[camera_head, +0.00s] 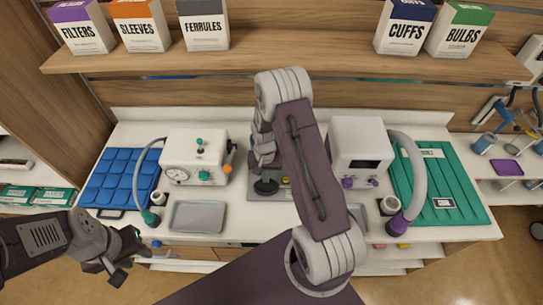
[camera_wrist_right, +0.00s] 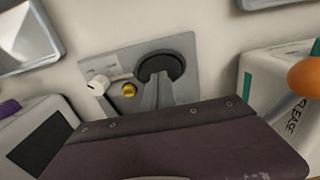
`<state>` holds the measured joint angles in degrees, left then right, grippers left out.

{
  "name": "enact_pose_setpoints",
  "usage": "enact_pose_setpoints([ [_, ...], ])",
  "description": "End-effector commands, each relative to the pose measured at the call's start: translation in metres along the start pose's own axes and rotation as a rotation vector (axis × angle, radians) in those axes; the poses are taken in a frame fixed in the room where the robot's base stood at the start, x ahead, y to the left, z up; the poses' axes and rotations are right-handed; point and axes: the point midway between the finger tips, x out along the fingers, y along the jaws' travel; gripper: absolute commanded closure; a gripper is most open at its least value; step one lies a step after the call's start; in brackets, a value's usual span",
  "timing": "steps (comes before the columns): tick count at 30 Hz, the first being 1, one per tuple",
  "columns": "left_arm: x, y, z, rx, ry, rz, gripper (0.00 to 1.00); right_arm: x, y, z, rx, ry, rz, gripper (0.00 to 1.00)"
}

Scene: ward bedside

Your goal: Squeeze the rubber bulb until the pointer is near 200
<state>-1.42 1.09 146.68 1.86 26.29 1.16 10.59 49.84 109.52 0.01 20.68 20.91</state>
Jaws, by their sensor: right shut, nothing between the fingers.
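A white box (camera_head: 196,157) left of centre carries a round dial gauge (camera_head: 178,175); its pointer is too small to read. An orange ball (camera_head: 227,169) sits on that box's right side and also shows in the wrist view (camera_wrist_right: 305,77) beside lettering. A dark round, bulb-like piece (camera_head: 266,187) stands on a grey plate; it also shows in the wrist view (camera_wrist_right: 160,65). I cannot tell whether it is the rubber bulb. My right gripper (camera_wrist_right: 157,97) is shut and empty, just in front of it; contact is unclear. My left gripper (camera_head: 122,262) is off the counter's front left.
The plate (camera_wrist_right: 190,50) also bears a white knob (camera_wrist_right: 97,84) and a brass button (camera_wrist_right: 129,90). A grey tray (camera_head: 197,216), a blue pad (camera_head: 120,178), a second white device (camera_head: 358,150) and a green mat (camera_head: 455,195) stand around. Boxes line the shelf (camera_head: 290,64) above.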

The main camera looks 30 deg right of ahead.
Motion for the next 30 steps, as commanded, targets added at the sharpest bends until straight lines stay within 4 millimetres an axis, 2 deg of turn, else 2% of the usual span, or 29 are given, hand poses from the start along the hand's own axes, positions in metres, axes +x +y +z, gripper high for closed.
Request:
enact_pose_setpoints([
  [17, 0.019, 0.000, 0.002, 0.000, 0.000, 0.000, 0.64, 0.025, 0.000, 0.000, 0.000, 0.000, 0.000, 1.00],
  [30, -0.003, 0.000, 0.000, 0.000, 0.000, 0.000, 0.64, -0.001, 0.000, 0.000, 0.000, -0.001, 0.000, 1.00],
])
